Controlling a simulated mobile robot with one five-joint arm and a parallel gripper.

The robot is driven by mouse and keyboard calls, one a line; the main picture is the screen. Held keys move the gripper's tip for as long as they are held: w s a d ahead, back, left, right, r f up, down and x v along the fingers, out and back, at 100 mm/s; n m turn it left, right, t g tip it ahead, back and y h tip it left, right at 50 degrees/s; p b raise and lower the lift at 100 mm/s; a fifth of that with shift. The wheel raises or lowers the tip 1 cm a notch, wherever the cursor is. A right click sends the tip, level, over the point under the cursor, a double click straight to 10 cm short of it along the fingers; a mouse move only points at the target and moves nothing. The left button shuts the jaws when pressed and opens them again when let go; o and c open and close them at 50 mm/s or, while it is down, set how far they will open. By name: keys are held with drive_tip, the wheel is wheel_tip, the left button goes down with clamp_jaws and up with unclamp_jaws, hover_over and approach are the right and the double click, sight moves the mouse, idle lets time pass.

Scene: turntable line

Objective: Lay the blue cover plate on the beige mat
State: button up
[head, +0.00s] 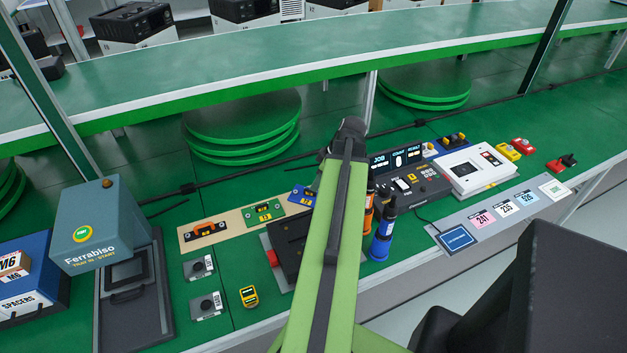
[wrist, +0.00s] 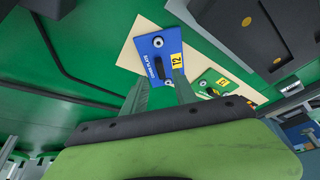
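In the head view the blue plate (head: 300,195) shows at the right end of the mat (head: 229,228), partly hidden behind my arm. My gripper (wrist: 161,85) has its two green fingers apart, with their tips close to the plate's near edge and the handle. No grip on the handle is visible, and I cannot tell whether the fingers touch the plate. My fingertips are hidden in the head view.
A blue bottle (head: 381,238) and a control console (head: 410,184) stand right of my arm. A Ferrabiso press (head: 93,225) stands at left.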

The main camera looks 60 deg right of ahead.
drive_tip(key=p+v, duration=0.5)
drive_tip(key=v, duration=0.2)
